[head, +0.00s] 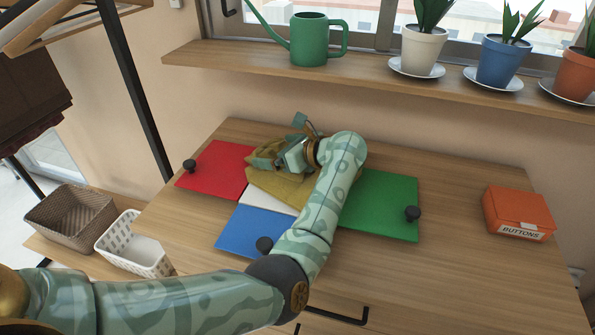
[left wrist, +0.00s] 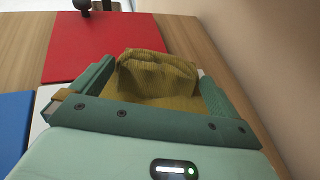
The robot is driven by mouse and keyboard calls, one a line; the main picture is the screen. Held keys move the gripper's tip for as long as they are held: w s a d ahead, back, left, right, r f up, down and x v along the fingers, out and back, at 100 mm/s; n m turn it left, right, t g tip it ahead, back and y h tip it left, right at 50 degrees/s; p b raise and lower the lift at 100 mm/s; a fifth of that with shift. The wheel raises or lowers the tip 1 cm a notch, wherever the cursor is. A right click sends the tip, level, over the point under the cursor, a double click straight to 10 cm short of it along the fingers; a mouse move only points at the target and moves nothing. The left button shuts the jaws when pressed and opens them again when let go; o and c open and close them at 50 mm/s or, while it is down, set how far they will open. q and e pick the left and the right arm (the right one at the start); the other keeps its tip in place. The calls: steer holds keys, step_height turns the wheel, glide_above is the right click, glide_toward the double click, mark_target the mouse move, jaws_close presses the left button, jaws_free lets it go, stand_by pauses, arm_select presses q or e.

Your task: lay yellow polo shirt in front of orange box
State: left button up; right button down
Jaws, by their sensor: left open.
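The yellow polo shirt (head: 284,188), a mustard cloth bundle, lies on the white middle of a folding board on the wooden table. Its ribbed, bunched-up part (left wrist: 157,74) stands between my fingers in the left wrist view. My left gripper (head: 277,157) is open, with its fingers on either side of the cloth; I cannot tell if they touch it. My forearm hides part of the shirt in the head view. The orange box (head: 518,212), labelled BUTTONS, stands closed at the table's right side. My right gripper is not in view.
The board has red (head: 216,168), blue (head: 251,232) and green (head: 380,204) flaps with black knobs. A window shelf (head: 235,57) holds a watering can and potted plants. Baskets (head: 72,215) stand at the left. The table in front of the box is clear.

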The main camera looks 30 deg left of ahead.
arm_select(q)
steer(key=shift+x, duration=0.9)
steer(key=shift+d, duration=0.1)
steer(key=c, duration=0.8)
steer(key=shift+r, duration=0.15)
steer(key=shift+c, duration=0.2)
